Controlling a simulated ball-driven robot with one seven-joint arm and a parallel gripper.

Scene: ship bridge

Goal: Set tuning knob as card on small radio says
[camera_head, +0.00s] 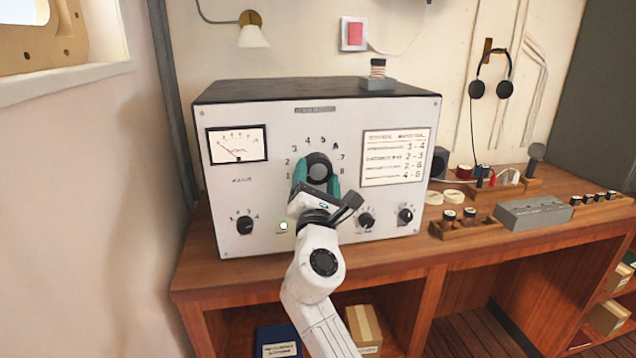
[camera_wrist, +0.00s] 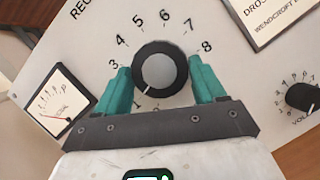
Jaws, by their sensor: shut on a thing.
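The large black tuning knob (camera_head: 318,170) is on the front of a pale radio (camera_head: 255,190) with a dark top. The knob also shows in the wrist view (camera_wrist: 160,70), ringed by numbers up to 8; its white mark points to the lower left, near the 1. My gripper (camera_head: 316,182) has its teal fingers on either side of the knob and is shut on it. In the wrist view the left finger hides part of the scale around the 2.
A needle meter (camera_head: 238,145) is at the radio's left. Smaller knobs (camera_head: 245,225) and a green lamp (camera_head: 284,225) are along its lower front. A grey box (camera_head: 533,213) and wooden trays stand on the desk at right. A small coil unit (camera_head: 378,75) stands on top.

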